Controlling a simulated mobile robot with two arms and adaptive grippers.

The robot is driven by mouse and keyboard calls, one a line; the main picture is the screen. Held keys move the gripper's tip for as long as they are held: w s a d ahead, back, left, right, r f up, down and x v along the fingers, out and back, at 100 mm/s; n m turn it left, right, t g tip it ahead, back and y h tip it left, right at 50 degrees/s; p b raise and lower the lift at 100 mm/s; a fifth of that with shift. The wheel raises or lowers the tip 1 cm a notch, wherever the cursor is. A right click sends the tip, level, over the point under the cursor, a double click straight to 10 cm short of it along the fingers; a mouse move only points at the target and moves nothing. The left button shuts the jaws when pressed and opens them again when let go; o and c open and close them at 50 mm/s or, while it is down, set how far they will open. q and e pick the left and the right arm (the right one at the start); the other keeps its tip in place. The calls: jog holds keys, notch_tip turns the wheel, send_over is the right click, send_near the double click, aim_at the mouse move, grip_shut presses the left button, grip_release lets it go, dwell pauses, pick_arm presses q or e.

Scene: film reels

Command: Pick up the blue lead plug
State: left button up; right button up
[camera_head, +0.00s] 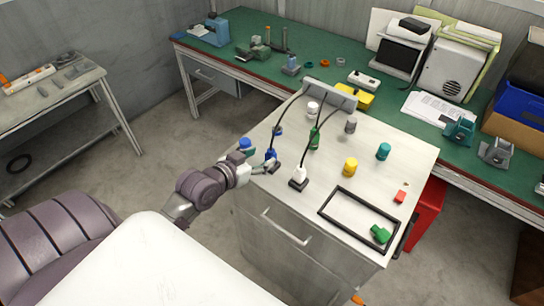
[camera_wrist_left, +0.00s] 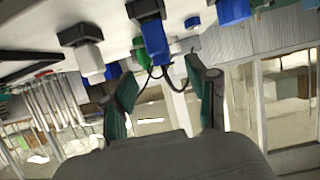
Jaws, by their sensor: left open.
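The blue lead plug (camera_head: 271,155) stands in a dark base on the cabinet top, with a black lead rising from it. In the left wrist view the blue plug (camera_wrist_left: 155,42) hangs upside down in the picture, between and just beyond the fingertips. My left gripper (camera_head: 262,165) is at the cabinet's left edge, right beside the plug. Its green-padded fingers (camera_wrist_left: 157,78) are spread and hold nothing. Whether a finger touches the plug or lead cannot be told. My right gripper is not in view.
A white plug (camera_head: 299,174) in a dark base and a green plug (camera_head: 314,138) stand near the blue one. A blue cylinder (camera_head: 246,145) is just behind the gripper. Yellow (camera_head: 350,166) and teal (camera_head: 383,151) cylinders and a black frame (camera_head: 336,222) lie further right.

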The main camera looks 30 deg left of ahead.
aim_at(270, 154)
pick_arm(q)
jog(key=shift+w+d+f, duration=0.15)
jog(key=shift+w+d, duration=0.05)
jog(key=shift+w, duration=0.4)
jog(key=shift+w+f, duration=0.15)
jog(key=shift+w, duration=0.15)
jog(key=p+x, duration=0.1)
jog(key=x, duration=0.2)
jog(key=shift+w+a+f+p, duration=0.15)
jog(key=shift+a+f+p, duration=0.05)
jog(key=shift+f+p, duration=0.2)
jog(key=shift+w+d+f, duration=0.1)
jog(key=shift+w+f, duration=0.15)
jog(key=shift+w, duration=0.15)
jog(key=shift+s, duration=0.1)
jog(key=shift+c, duration=1.1)
jog(key=c, duration=0.8)
grip_shut()
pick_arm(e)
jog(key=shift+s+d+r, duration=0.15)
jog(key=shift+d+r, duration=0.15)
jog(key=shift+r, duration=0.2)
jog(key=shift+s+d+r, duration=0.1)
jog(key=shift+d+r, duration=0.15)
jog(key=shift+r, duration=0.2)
